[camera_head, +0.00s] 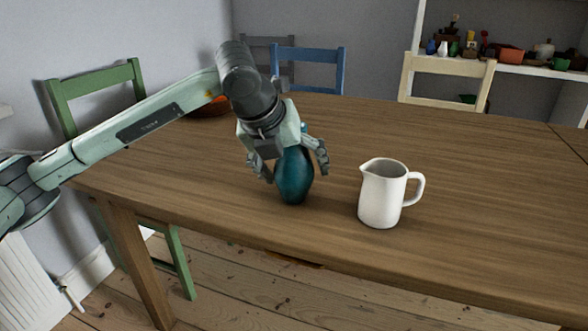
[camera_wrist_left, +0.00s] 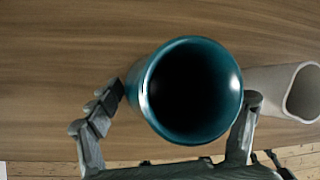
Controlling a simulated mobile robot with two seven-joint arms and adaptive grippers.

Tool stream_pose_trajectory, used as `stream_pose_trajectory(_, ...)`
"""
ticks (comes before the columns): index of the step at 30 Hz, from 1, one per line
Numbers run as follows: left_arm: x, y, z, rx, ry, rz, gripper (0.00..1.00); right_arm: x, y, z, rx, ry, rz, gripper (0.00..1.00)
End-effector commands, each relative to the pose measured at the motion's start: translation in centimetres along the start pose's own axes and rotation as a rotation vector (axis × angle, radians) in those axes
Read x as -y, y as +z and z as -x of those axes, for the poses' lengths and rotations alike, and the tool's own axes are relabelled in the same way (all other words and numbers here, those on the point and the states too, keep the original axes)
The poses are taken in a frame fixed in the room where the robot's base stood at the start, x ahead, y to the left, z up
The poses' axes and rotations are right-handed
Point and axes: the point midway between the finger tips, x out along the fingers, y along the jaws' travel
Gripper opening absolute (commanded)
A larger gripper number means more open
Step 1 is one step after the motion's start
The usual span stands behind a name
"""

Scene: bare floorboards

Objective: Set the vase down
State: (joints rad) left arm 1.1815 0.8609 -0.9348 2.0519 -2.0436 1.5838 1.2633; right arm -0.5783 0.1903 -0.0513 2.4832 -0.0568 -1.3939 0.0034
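The teal vase (camera_head: 294,178) stands upright at the near left part of the wooden table, and its base appears to rest on the tabletop. In the left wrist view I look down into the dark round mouth of the vase (camera_wrist_left: 192,92). My left gripper (camera_head: 295,174) is above and around the vase, one finger on each side. Its fingers look spread, with a small gap to the vase's sides in the head view; the left wrist view (camera_wrist_left: 186,94) shows them flanking it. My right gripper is in neither view.
A white jug (camera_head: 381,194) stands close to the right of the vase, its handle to the right. A brown bowl (camera_head: 211,108), partly behind my arm, is at the far left. The table (camera_head: 490,185) is clear right of the jug. Several chairs surround it.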

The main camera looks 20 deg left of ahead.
Motion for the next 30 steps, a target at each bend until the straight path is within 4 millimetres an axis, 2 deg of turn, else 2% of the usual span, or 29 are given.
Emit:
stream_pose_trajectory(7,0.0,0.0,0.1,0.000,0.000,0.000,0.81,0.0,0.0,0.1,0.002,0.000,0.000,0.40)
stream_pose_trajectory(10,0.1,0.1,1.0,0.003,-0.002,-0.001,0.81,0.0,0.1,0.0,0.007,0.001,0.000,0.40)
stream_pose_trajectory(21,0.1,0.1,8.6,0.004,-0.002,-0.001,0.81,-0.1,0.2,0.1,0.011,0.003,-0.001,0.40)
stream_pose_trajectory(25,0.1,0.1,10.6,0.003,-0.002,-0.001,0.81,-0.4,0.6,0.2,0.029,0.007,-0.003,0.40)
stream_pose_trajectory(30,0.1,0.0,11.9,0.001,-0.001,-0.001,0.81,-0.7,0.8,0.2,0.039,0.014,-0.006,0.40)
